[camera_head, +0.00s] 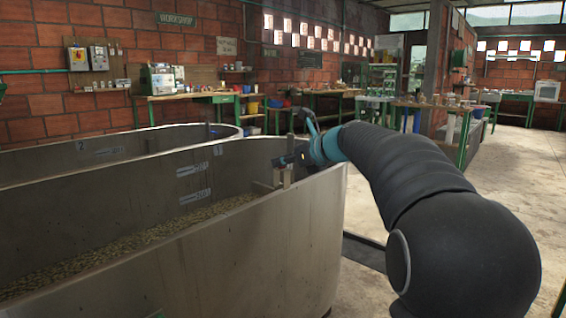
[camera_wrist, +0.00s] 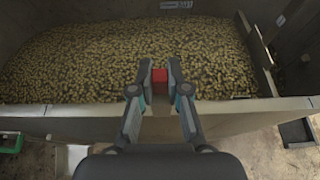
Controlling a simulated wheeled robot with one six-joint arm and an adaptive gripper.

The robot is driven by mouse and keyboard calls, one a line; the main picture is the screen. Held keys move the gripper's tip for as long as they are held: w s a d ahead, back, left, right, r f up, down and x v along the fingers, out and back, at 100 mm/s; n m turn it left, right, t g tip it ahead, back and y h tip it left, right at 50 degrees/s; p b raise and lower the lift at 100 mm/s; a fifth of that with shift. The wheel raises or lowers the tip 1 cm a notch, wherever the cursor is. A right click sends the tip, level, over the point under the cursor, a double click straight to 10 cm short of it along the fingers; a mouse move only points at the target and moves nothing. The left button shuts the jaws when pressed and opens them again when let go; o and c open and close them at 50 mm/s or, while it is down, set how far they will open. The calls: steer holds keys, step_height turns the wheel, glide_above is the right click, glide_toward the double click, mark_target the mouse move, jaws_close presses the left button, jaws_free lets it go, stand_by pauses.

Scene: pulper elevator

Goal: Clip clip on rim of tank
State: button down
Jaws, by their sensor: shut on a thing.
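The near tank (camera_head: 250,245) is a large metal tub with a thin rim, holding a layer of beans or cherries. My gripper (camera_head: 286,161) is over the rim at the tank's right end in the head view. In the wrist view my gripper (camera_wrist: 160,72) is shut on a small red piece, which I take to be the clip (camera_wrist: 160,77). The tank's rim (camera_wrist: 70,109) crosses below the fingertips in the wrist view. A tan part shows between the fingers at the rim. Whether the clip touches or straddles the rim is not clear.
A second tank (camera_head: 110,152) stands behind the near one. Inside the near tank an upright strip (camera_wrist: 255,50) stands at the right in the wrist view. A dark tray-like thing (camera_wrist: 296,132) lies on the floor outside. Workbenches (camera_head: 185,96) line the back; floor at right is open.

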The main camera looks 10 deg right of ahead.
mark_target(287, 179)
steer(key=shift+f+b, duration=1.4)
steer(key=shift+f, duration=0.25)
steer(key=shift+f+b, duration=0.6)
steer(key=shift+f, duration=0.45)
steer(key=c, duration=1.1)
jaws_free()
steer(key=shift+r, duration=0.1)
